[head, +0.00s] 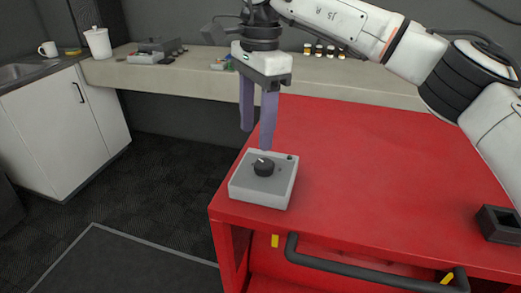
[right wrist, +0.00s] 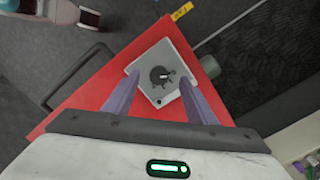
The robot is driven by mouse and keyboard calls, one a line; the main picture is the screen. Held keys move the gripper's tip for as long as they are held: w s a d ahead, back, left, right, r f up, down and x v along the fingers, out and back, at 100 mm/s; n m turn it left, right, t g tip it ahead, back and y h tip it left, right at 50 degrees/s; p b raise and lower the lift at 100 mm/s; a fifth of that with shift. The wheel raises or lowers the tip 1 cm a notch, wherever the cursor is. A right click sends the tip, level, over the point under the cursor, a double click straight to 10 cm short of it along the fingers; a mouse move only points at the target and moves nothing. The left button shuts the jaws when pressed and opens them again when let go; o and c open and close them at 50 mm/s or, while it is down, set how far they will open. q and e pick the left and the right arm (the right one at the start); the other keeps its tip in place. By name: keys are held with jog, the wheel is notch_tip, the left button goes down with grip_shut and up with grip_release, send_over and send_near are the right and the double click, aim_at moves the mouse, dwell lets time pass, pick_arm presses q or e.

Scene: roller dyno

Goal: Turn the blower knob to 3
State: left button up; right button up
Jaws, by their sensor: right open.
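The blower knob (head: 263,167) is a black round knob with a pale pointer mark, on top of a light grey box (head: 258,189). The box sits at the near left corner of the red cabinet top. In the right wrist view the knob (right wrist: 161,76) lies ahead, between the two fingers. My right gripper (head: 257,138) points down with its purple fingers apart and empty, above and just behind the box. The fingers do not appear to touch the knob. The number marks around the knob are too small to read. My left gripper is not in view.
The red cabinet top (head: 370,170) is mostly clear to the right of the box. A black open holder (head: 500,223) stands at its right edge. A dark handle bar (head: 365,278) runs along the front. A bench (head: 180,75) with small items stands behind.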

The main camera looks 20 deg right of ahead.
aim_at(263, 163)
jog(key=shift+h, duration=0.3)
jog(key=f, duration=0.3)
jog(key=d+f, duration=0.1)
jog(key=f, duration=0.5)
jog(key=shift+w+d+p, duration=0.2)
jog(key=shift+d+p, duration=0.1)
jog(key=shift+d, duration=0.05)
jog(key=shift+r, duration=0.1)
jog(key=c, duration=1)
jog(key=shift+c, duration=0.2)
